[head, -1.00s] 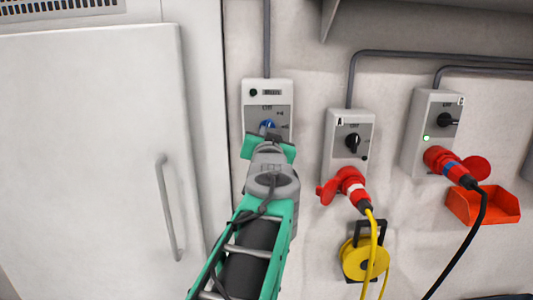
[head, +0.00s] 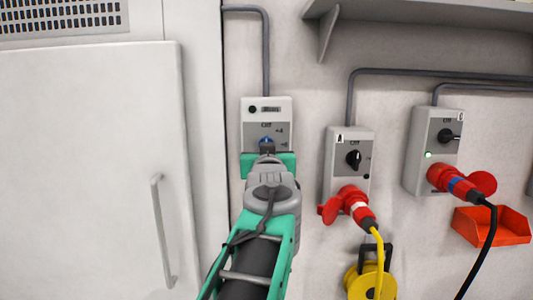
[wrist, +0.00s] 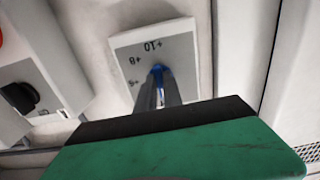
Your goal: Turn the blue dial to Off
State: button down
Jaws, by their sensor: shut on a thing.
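The blue dial (head: 266,140) is on the grey face of the leftmost wall box (head: 250,108), below a printed "Off" mark, with "+4" to the upper right. My gripper (head: 267,150) is in front of the dial and hides its lower part. In the wrist view, upside down, the two dark fingers (wrist: 160,88) are shut on the blue dial (wrist: 158,70). Marks such as "+10" and "+8" show beside it. Exactly where the dial points cannot be told.
A second box (head: 340,145) with a black knob stands to the right, with a red plug (head: 352,203) below. A third box (head: 418,150) is farther right, above a red tray (head: 490,228). A white door with a handle (head: 162,230) is on the left.

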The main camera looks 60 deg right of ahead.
jog(key=c, duration=1.5)
grip_release()
jog(key=shift+s+a, duration=0.1)
jog(key=b+v, duration=0.1)
jog(key=v, duration=0.6)
jog(key=shift+s+a, duration=0.1)
jog(key=shift+a, duration=0.2)
